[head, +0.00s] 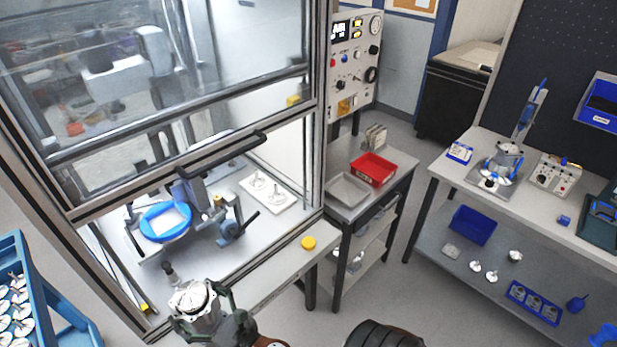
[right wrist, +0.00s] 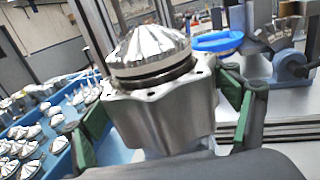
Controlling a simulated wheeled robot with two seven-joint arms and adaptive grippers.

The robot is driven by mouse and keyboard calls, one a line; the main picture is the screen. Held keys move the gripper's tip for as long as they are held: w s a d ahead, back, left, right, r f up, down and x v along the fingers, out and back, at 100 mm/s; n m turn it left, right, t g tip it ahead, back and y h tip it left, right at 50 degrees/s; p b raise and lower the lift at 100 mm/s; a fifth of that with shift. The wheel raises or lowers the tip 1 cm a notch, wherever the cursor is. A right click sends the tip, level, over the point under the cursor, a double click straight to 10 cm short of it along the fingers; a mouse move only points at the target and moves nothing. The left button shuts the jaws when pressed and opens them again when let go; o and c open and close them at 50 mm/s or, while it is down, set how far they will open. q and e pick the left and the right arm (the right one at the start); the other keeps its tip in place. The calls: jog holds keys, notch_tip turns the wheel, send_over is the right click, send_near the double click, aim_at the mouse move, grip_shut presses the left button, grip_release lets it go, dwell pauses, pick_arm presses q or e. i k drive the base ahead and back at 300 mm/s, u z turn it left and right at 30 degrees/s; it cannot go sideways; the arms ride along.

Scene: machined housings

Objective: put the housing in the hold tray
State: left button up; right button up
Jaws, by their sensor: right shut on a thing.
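A silver machined housing (head: 192,297) with a ribbed conical top is held upright in my right gripper (head: 203,312), at the bottom of the head view. In the right wrist view the housing (right wrist: 165,118) sits between the two green-padded fingers, which close on its flanged body from both sides. A grey tray (head: 348,190) and a red tray (head: 373,169) stand side by side on the small side table, to the right of and beyond the gripper. Both look empty, and I cannot read a label marking the hold tray. My left gripper is not in view.
A glazed enclosure (head: 318,110) with a raised sash stands close ahead; inside are a blue ring fixture (head: 165,222) and a white plate (head: 268,194) with small parts. A yellow button (head: 308,243) sits on its front ledge. A blue bin (head: 38,300) of parts is at left.

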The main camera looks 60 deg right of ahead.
aim_at(372, 172)
jog(key=k, duration=0.3)
jog(key=u, duration=2.55)
jog(key=k, duration=2.7)
jog(key=z, duration=2.55)
